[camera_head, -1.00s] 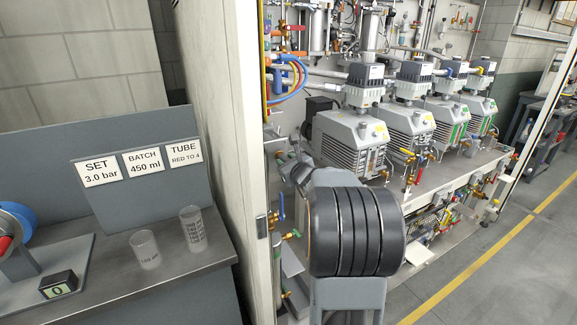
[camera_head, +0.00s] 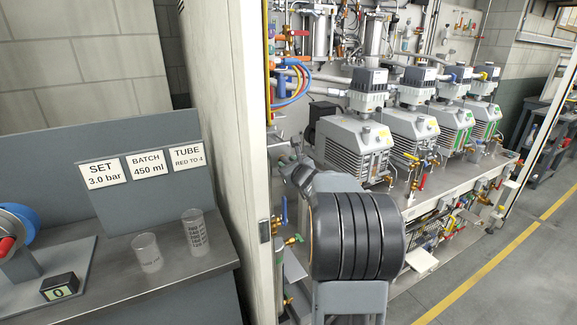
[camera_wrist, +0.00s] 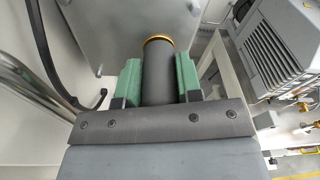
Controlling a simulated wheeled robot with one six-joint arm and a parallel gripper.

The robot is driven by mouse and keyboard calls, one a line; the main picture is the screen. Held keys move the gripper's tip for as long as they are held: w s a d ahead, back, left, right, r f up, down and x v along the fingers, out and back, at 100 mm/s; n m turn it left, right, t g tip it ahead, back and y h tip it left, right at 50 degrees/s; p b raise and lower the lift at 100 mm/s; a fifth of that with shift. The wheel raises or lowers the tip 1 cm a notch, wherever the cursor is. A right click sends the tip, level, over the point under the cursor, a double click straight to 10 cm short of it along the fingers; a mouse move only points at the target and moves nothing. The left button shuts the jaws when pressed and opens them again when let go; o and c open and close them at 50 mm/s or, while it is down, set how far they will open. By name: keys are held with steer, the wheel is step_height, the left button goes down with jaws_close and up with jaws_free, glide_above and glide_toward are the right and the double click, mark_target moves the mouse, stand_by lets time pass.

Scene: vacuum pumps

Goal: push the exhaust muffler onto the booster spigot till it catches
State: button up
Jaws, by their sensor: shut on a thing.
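In the wrist view, my gripper (camera_wrist: 158,82) is shut on a dark grey cylinder, which I take to be the exhaust muffler (camera_wrist: 158,65). Its two green pads press the cylinder from left and right. A brass-coloured ring (camera_wrist: 158,39) shows at the cylinder's far end, in front of a flat grey surface (camera_wrist: 120,25). I cannot tell whether the ring belongs to the muffler or to something beyond it. I cannot make out the booster spigot in either view.
Several grey vacuum pumps (camera_head: 352,138) stand in a row on a bench, with valves and hoses around them. A pale cabinet wall (camera_head: 222,130) stands close at left. A worktop (camera_head: 175,268) left of it holds two clear beakers (camera_head: 195,232). Open floor lies at right.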

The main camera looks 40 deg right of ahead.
steer(key=shift+w, duration=0.2)
stand_by(0.3)
steer(key=o, duration=1.1)
steer(key=b+v, duration=0.1)
steer(key=v, duration=1.2)
steer(key=shift+s+r+b, duration=0.1)
steer(key=shift+s+b, duration=0.25)
